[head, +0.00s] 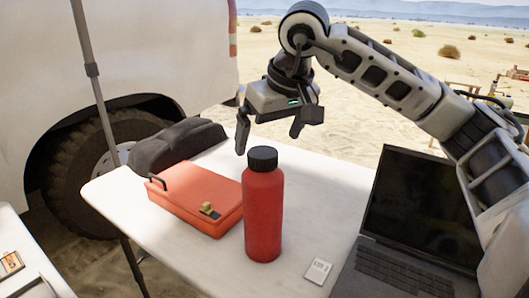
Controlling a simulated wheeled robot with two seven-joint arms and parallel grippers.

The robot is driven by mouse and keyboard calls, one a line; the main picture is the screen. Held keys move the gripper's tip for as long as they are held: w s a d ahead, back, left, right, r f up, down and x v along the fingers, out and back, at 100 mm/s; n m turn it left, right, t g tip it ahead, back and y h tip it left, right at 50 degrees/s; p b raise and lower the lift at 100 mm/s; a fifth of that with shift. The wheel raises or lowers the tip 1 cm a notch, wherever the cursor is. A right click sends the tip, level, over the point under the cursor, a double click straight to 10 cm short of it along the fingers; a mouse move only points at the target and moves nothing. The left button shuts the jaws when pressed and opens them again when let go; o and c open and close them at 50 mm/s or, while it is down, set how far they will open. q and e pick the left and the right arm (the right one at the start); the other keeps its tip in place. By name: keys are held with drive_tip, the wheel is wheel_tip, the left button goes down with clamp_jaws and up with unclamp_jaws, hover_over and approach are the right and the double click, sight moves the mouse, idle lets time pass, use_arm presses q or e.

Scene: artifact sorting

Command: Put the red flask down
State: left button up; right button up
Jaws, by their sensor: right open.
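The red flask (263,212) with a black cap stands upright on the white table (335,180), in the middle of the head view. My right gripper (268,142) is open and empty. It hangs above and behind the flask's cap in the picture, with its fingers apart and pointing down. I see no contact between the fingers and the flask. My left gripper does not show.
An orange case (195,200) lies just left of the flask. A dark bag (175,145) sits behind it. An open laptop (420,215) stands at the right. A small white card (318,271) lies between flask and laptop. Table behind the flask is clear.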

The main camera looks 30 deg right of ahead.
drive_tip(key=v, duration=0.4)
idle(0.5)
